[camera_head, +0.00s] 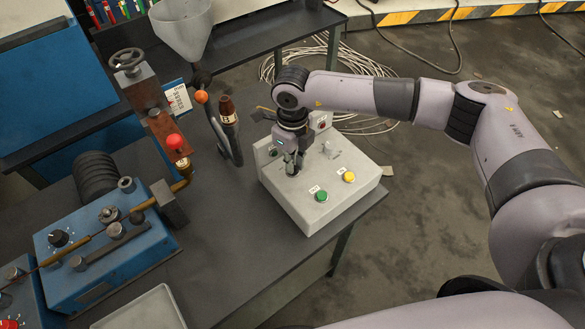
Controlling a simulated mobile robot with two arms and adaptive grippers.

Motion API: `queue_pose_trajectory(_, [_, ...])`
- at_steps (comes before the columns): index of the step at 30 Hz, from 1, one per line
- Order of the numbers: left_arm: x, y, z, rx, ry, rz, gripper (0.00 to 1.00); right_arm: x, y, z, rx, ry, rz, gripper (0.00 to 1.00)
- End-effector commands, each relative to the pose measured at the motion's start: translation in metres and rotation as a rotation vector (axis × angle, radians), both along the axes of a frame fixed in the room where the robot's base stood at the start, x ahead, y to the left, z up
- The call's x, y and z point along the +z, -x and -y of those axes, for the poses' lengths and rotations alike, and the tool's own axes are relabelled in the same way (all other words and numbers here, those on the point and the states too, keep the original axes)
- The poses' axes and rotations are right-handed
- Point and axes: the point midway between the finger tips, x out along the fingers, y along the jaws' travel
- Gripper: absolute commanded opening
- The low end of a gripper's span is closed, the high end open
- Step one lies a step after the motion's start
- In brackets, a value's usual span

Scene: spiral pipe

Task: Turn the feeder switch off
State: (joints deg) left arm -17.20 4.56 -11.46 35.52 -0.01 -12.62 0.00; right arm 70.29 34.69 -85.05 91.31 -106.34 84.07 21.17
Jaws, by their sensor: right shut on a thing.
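A pale grey control box (325,205) stands on the dark table near its right edge. Its top carries a green button (321,196), a yellow button (349,177) and a small light-coloured switch (328,149). My right gripper (292,167) points down at the left part of the box top, with its fingers shut on what looks like the feeder switch. The fingers hide most of that switch, so I cannot tell its position. My left gripper is not in view.
An orange-tipped handle (201,97), a brown-tipped handle (227,108) and a funnel (183,25) stand behind. A tray (140,312) lies in front. Cables (350,75) lie on the floor.

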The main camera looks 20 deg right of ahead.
Motion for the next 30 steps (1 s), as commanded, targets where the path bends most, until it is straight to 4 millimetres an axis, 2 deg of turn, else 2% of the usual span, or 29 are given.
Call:
queue_pose_trajectory(1, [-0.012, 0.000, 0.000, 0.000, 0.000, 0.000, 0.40, -0.005, -0.001, 0.000, 0.040, -0.001, 0.004, 0.00])
queue_pose_trajectory(3, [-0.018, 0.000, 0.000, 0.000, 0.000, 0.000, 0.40, -0.004, -0.001, 0.000, 0.095, -0.001, 0.003, 0.00])
queue_pose_trajectory(12, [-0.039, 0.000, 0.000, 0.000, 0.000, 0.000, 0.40, -0.002, -0.001, 0.000, 0.274, -0.001, 0.003, 0.00])
queue_pose_trajectory(30, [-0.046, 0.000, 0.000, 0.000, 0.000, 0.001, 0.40, 0.001, -0.001, 0.000, 0.355, -0.001, 0.002, 0.00])
